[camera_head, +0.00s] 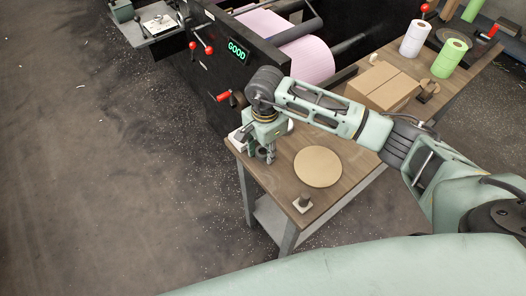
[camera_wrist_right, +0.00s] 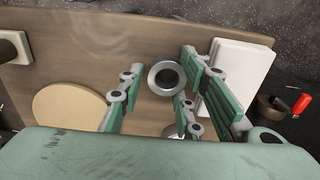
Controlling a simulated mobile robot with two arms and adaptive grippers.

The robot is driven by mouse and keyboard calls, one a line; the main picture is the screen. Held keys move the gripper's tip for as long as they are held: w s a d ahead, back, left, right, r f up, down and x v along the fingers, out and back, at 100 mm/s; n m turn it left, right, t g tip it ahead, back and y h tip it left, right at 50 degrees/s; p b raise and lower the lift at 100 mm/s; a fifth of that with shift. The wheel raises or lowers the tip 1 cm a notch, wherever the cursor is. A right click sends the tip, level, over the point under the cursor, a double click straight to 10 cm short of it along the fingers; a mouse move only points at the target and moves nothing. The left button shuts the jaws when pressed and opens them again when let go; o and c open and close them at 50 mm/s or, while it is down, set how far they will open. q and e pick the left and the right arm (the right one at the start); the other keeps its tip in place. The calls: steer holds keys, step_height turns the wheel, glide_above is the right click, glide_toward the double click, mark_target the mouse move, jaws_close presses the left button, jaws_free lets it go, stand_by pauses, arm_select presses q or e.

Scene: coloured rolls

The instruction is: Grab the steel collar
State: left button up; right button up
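The steel collar (camera_wrist_right: 166,78) is a grey metal ring with a dark hole. In the right wrist view it shows between the fingertips of my right gripper (camera_wrist_right: 160,82), over the wooden table. The fingers are spread apart, and I see no clear grip on the ring. Whether a finger touches it cannot be told. In the head view my right gripper (camera_head: 267,152) points down over the table's near left end, and I cannot make out the collar there. My left gripper is not in view.
On the wooden table, a round tan disc (camera_head: 318,166) lies right of the gripper. A dark peg on a white base (camera_head: 303,203) stands near the front corner. A white block (camera_wrist_right: 238,75) lies beside the fingers. A cardboard box (camera_head: 382,87) and coloured rolls (camera_head: 414,38) stand farther back.

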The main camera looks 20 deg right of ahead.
jaws_close()
steer(key=shift+r, duration=0.1)
